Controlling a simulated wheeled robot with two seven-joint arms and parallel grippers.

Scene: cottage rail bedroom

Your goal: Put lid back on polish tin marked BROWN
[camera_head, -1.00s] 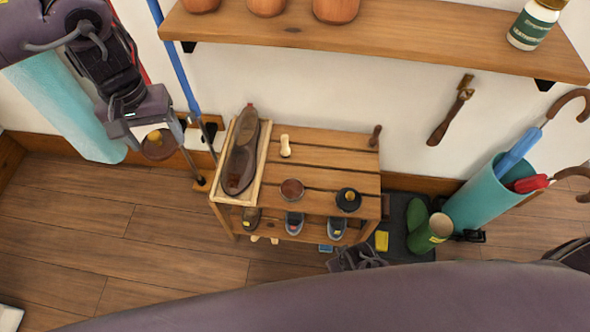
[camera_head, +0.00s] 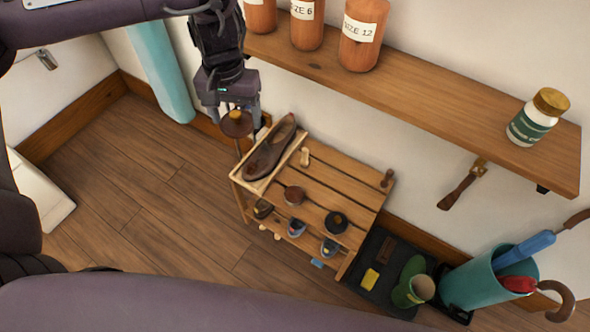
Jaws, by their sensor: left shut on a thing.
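My left gripper (camera_head: 237,112) is shut on a dark brown round lid (camera_head: 234,128) with a yellowish knob. The lid hangs just left of the shoe tray, apart from the rack. A small reddish-brown round tin (camera_head: 294,196) sits on the slatted rack top (camera_head: 338,182) with no knobbed lid on it. A black round tin (camera_head: 336,222) with a knob on top stands to its right. The markings on the tins are too small to read. My right gripper is not in view.
A shoe (camera_head: 270,150) lies in a wooden tray (camera_head: 301,143) on the rack. A pale knob-shaped item (camera_head: 305,157) stands near it. A wall shelf (camera_head: 430,100) with pots and a jar (camera_head: 538,118) overhangs behind. A teal umbrella stand (camera_head: 485,285) is at right.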

